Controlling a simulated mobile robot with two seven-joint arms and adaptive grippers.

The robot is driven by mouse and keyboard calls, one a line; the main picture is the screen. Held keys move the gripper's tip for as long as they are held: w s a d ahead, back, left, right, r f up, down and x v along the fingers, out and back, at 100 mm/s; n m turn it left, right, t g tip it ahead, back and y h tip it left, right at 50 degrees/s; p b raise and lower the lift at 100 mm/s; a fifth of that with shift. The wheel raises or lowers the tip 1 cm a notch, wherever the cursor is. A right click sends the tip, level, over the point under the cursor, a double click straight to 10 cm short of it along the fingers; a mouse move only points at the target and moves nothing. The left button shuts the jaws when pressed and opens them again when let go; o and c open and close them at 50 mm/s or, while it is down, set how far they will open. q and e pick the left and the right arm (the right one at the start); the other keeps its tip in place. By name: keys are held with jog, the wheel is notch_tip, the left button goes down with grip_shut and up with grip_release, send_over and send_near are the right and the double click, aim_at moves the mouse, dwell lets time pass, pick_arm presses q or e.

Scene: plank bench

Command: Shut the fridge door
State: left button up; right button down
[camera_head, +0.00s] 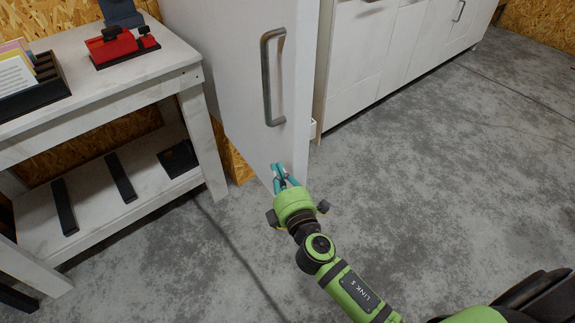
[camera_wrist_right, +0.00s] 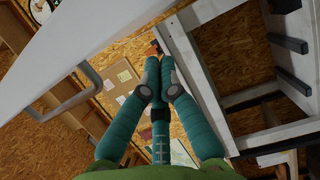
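The fridge door (camera_head: 235,75) is a tall white slab in the head view. It stands ajar, with its thick edge facing right and a gap beside the cabinets. A grey bar handle (camera_head: 268,80) is on its outer face. In the right wrist view the door (camera_wrist_right: 60,45) crosses the upper left, with the handle (camera_wrist_right: 85,90) below it. My right gripper (camera_head: 279,174) has teal fingers and is low in front of the outer face; I cannot tell whether it touches. Its fingertips (camera_wrist_right: 160,68) are together with nothing seen between them. My left gripper is not in view.
A white bench (camera_head: 110,95) stands left of the door, with a red tool (camera_head: 122,45) and a black tray (camera_head: 45,85) of papers on it. White cabinets (camera_head: 390,50) run along the right. The grey concrete floor (camera_head: 440,170) is clear in front.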

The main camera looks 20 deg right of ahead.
jog(key=shift+w+d, duration=0.25)
jog(key=shift+d, duration=0.95)
